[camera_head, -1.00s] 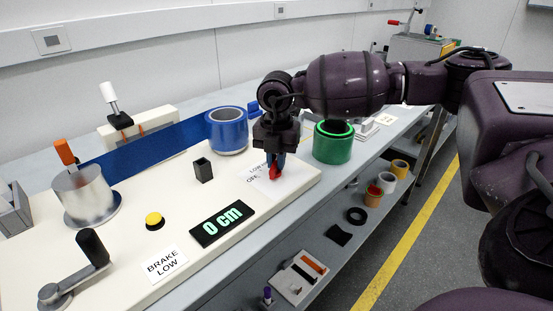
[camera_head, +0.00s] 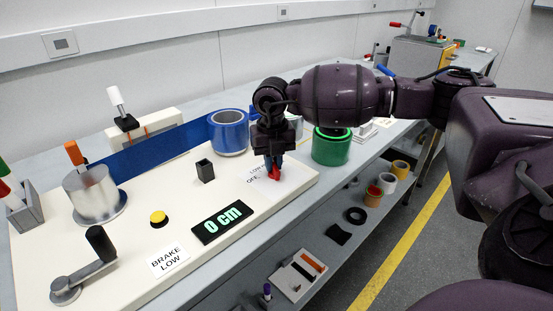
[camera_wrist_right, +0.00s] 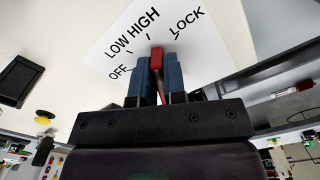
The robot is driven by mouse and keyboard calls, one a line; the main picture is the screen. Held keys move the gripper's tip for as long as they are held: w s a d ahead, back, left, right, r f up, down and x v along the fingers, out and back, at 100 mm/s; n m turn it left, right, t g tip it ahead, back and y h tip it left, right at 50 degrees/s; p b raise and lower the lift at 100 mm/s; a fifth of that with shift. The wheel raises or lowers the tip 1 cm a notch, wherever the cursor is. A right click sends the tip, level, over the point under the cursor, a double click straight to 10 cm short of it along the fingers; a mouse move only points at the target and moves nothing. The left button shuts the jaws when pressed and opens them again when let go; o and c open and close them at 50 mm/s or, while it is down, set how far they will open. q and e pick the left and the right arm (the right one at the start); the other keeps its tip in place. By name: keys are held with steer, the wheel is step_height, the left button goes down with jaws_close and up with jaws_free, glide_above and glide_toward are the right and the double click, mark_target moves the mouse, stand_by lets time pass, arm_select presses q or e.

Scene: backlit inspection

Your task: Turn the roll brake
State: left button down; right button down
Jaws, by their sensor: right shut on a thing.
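The roll brake's red lever (camera_wrist_right: 156,60) stands on a white label card (camera_wrist_right: 105,58) marked OFF, LOW, HIGH and LOCK. My right gripper (camera_head: 273,167) is shut on it, with the blue fingers on either side in the right wrist view (camera_wrist_right: 157,75). Which mark the lever points to is hard to tell. A sign (camera_head: 167,260) on the board reads BRAKE LOW. A blue roll (camera_head: 229,135) sits behind my right gripper, and a blue web (camera_head: 155,148) runs from it to a metal drum (camera_head: 92,195). My left gripper is not in view.
The cream board also carries a black crank (camera_head: 90,270), a yellow button (camera_head: 159,218), a small black cup (camera_head: 205,171) and a display (camera_head: 222,222) reading 0 cm. A green roll (camera_head: 331,147) stands right of my gripper. Tape rolls and tools lie on the lower shelf (camera_head: 330,262).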

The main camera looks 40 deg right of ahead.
steer(key=n, duration=0.2)
steer(key=shift+a+n, duration=0.15)
steer(key=shift+n, duration=0.25)
steer(key=n, duration=0.1)
steer(key=n+p, duration=0.1)
steer(key=n, duration=0.1)
steer(key=shift+w+a+n, duration=0.1)
steer(key=shift+a+n, duration=0.1)
steer(key=shift+n, duration=0.1)
steer(key=shift+a+n, duration=0.2)
steer(key=shift+n, duration=1.4)
steer(key=c, duration=1.2)
jaws_free()
